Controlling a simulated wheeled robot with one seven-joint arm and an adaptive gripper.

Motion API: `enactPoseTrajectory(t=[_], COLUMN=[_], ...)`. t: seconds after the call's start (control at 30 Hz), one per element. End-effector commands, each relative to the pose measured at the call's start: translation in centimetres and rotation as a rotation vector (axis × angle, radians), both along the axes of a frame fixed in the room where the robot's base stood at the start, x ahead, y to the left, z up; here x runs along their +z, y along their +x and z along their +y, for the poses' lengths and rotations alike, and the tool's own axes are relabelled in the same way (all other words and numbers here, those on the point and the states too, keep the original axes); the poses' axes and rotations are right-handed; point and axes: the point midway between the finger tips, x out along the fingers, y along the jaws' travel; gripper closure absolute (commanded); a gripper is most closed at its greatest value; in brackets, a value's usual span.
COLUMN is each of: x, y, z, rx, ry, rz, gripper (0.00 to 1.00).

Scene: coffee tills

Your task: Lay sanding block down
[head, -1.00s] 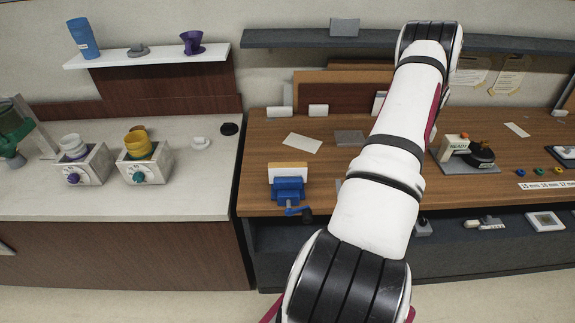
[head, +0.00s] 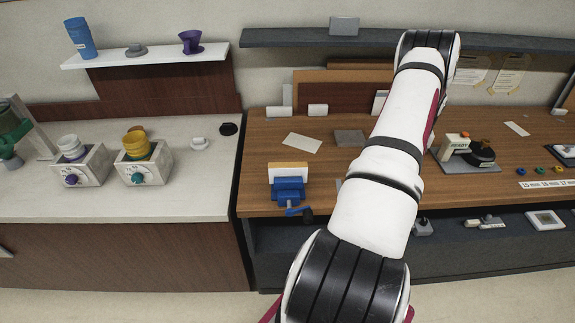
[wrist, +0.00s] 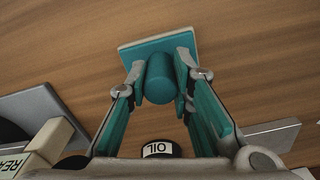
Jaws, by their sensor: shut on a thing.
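The sanding block (wrist: 137,54) shows in the wrist view as a flat teal plate with a round teal grip standing up from it. My gripper (wrist: 161,76) is shut on that grip, one finger on each side. The plate is over the brown wood worktop (wrist: 255,50). I cannot tell whether its underside touches the wood. In the head view my arm hides the gripper and the block.
A READY-marked device (head: 468,152) stands on the bench (head: 260,146) right of my arm. A blue vise (head: 288,188) is at the front left edge. A grey plate (head: 349,138) and a pale card (head: 302,143) lie behind it. An OIL-labelled container (wrist: 159,149) is near the gripper.

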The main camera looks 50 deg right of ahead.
Motion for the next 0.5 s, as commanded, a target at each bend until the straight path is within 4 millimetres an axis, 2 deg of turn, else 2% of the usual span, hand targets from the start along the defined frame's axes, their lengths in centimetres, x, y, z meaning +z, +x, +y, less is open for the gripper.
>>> enactPoseTrajectory(t=[0.27,0.3,0.37,0.5], x=[-0.83,-0.75,-0.73,-0.72], y=[0.0,-0.01,-0.03,-0.03], z=[0.0,-0.02,-0.01,-0.01], rx=[0.0,0.0,0.0,0.0], ry=[0.0,0.0,0.0,0.0], rz=[0.0,0.0,0.0,0.0], gripper=[1.0,0.7,0.57,0.56])
